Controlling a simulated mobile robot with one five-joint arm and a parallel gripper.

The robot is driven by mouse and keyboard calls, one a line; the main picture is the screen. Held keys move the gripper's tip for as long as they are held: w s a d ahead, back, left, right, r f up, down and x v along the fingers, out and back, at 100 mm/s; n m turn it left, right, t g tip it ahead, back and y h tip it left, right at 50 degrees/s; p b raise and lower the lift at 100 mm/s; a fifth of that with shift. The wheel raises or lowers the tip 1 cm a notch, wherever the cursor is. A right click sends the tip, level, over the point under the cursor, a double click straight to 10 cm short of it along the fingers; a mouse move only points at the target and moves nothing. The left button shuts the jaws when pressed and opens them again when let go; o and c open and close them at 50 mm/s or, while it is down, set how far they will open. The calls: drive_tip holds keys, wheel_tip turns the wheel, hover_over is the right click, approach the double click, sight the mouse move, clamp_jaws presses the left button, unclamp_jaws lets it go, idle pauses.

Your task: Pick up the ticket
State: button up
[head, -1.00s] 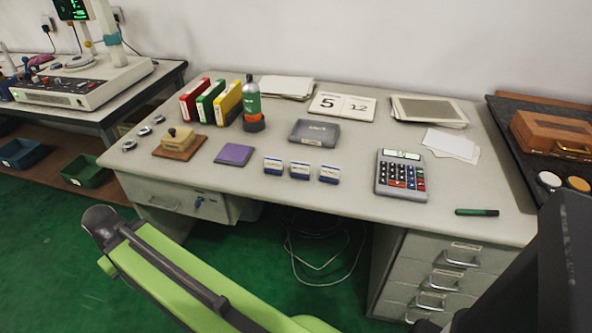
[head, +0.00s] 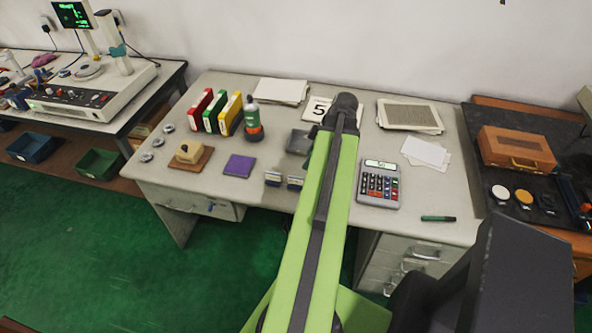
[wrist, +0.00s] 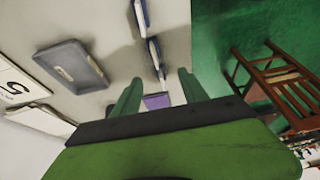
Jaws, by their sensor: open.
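I cannot tell for sure which thing is the ticket. Small blue-and-white blocks (head: 273,179) stand near the desk's front edge; two show in the head view, and my arm covers that row's right end. They also show edge-on in the wrist view (wrist: 155,55). A flat purple square (head: 239,166) lies left of them and appears beyond my fingers in the wrist view (wrist: 157,102). White slips (head: 425,152) lie right of my arm. My gripper (wrist: 158,80) is open and empty, its two green fingers apart over the desk's front edge. In the head view my arm hides it.
A calculator (head: 379,184) and a dark green marker (head: 438,218) lie right of my arm. A grey tray (wrist: 72,66) is partly behind it. Binders (head: 216,111), a bottle (head: 253,121) and a stamp on a wooden base (head: 190,156) stand to the left. A wooden frame (wrist: 280,85) stands on the floor.

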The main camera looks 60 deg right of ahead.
drive_tip(key=s, duration=0.2)
drive_tip(key=b, duration=1.1)
hover_over(295, 184)
drive_tip(key=s, duration=0.3)
drive_tip(key=f, duration=1)
drive_tip(key=shift+w+d+f, duration=0.25)
drive_tip(key=shift+d+f, duration=0.05)
drive_tip(key=shift+f, duration=0.05)
drive_tip(key=shift+w+f+b, duration=0.15)
drive_tip(key=shift+f+b, duration=0.05)
drive_tip(key=shift+b, duration=0.2)
drive_tip(key=shift+r, duration=0.1)
drive_tip(key=b+x, duration=0.4)
drive_tip(key=x, duration=0.1)
drive_tip(key=shift+w+d+b, duration=0.25)
drive_tip(key=shift+d+b, duration=0.05)
drive_tip(key=shift+b, duration=0.05)
clamp_jaws()
